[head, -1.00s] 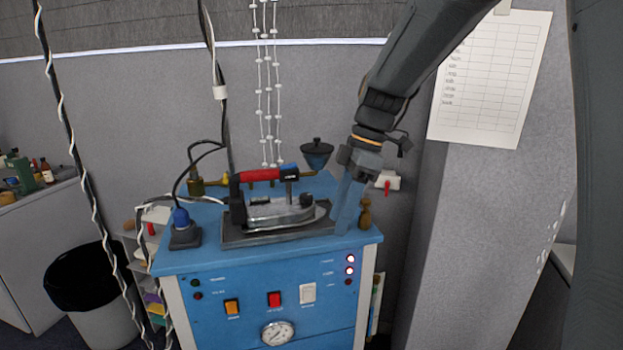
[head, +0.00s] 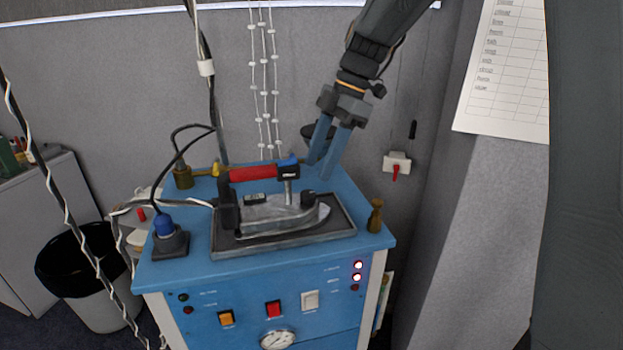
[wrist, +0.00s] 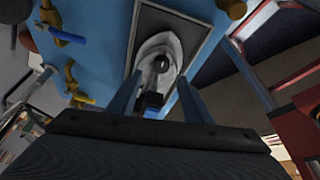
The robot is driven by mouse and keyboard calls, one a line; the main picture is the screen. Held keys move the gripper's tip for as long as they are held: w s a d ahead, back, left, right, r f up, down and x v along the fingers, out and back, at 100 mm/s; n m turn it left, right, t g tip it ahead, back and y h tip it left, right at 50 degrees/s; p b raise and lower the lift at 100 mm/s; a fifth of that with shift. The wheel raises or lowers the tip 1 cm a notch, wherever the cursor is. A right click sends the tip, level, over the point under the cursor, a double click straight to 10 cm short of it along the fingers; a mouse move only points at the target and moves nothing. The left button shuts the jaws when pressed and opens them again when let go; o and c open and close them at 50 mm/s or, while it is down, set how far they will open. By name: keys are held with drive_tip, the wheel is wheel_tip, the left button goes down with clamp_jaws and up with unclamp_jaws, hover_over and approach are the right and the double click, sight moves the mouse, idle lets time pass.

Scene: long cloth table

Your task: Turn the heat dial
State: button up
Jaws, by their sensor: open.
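The iron (head: 268,212) has a red handle and lies on a dark tray (head: 340,229) on top of the blue steam station. A round dark knob (head: 308,198) on the iron's right end looks like the heat dial; I cannot see its markings. My gripper (head: 319,168) is open and empty, fingers pointing down, above and behind the iron's right end, apart from the knob. In the wrist view the iron (wrist: 172,42) lies beyond my spread blue fingers (wrist: 158,92), and a round dark knob (wrist: 160,63) shows between them.
The station's front (head: 240,290) has buttons, lit lamps and a gauge (head: 277,340). A plug with a blue cap (head: 170,238) stands left of the iron, a brass fitting (head: 375,216) right of it. A dark funnel is partly hidden behind my fingers. A twisted cable hangs at left.

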sight(309, 193)
drive_tip(key=shift+d+p+x, duration=0.15)
drive_tip(key=shift+p+x, duration=0.45)
drive_tip(key=shift+x, duration=0.95)
drive_tip(key=shift+d+p+x, duration=0.15)
drive_tip(key=shift+p+x, duration=0.4)
drive_tip(key=shift+x, duration=1)
drive_tip(key=shift+f, duration=0.15)
drive_tip(key=c, duration=1.1)
drive_tip(key=shift+o, duration=0.2)
